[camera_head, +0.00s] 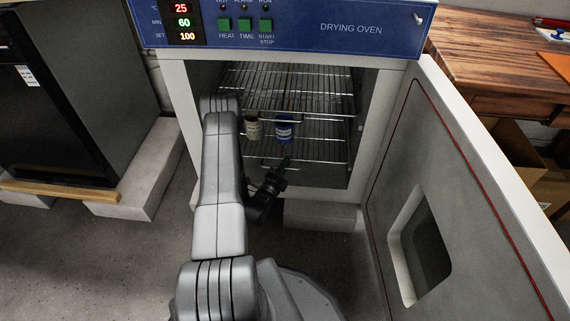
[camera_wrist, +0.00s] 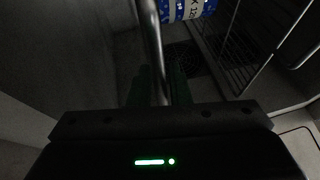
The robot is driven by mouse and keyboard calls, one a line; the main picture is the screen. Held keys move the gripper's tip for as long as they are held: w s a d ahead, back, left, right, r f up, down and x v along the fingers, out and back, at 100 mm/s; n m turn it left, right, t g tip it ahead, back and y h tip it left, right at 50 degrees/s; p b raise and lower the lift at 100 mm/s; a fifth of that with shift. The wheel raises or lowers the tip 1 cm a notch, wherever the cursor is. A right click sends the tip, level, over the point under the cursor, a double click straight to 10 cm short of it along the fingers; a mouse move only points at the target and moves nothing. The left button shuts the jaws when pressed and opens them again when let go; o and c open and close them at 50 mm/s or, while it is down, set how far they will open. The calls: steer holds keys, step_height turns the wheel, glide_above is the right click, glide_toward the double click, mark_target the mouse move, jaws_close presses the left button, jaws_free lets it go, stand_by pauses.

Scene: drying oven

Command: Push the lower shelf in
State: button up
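The drying oven (camera_head: 178,90) stands with its door (camera_head: 440,170) open to the right. Its lower wire shelf (camera_head: 328,150) carries a beige jar with a dark cap (camera_head: 253,127) and a blue-labelled jar (camera_head: 284,131). My gripper (camera_head: 284,164) is at the front of the lower shelf, below the blue jar. In the wrist view, a thick metal rod (camera_wrist: 152,40) runs down between the dark fingers of my gripper (camera_wrist: 160,88). Whether they clamp it is too dark to tell. The blue jar's label (camera_wrist: 188,8) shows at the top.
An upper wire shelf (camera_head: 290,88) hangs above the jars and looks empty. A dark cabinet (camera_head: 70,95) stands at the left on pale blocks. A wooden table (camera_head: 490,65) stands behind the door at the right. The floor at the lower left is clear.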

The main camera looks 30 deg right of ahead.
jaws_close()
steer(key=shift+w+d+b, duration=0.4)
steer(key=shift+w+b, duration=0.1)
steer(key=shift+w, duration=0.15)
steer(key=shift+w+d+b, duration=0.35)
steer(key=shift+w+b, duration=0.15)
steer(key=shift+w, duration=0.1)
steer(key=shift+w+r, duration=0.1)
steer(key=shift+r, duration=0.15)
steer(key=shift+o, duration=2.4)
jaws_free()
steer(key=shift+f, duration=0.1)
steer(key=p+v, duration=0.3)
steer(key=v, duration=1)
steer(key=shift+s+a, duration=0.25)
steer(key=shift+a, duration=0.05)
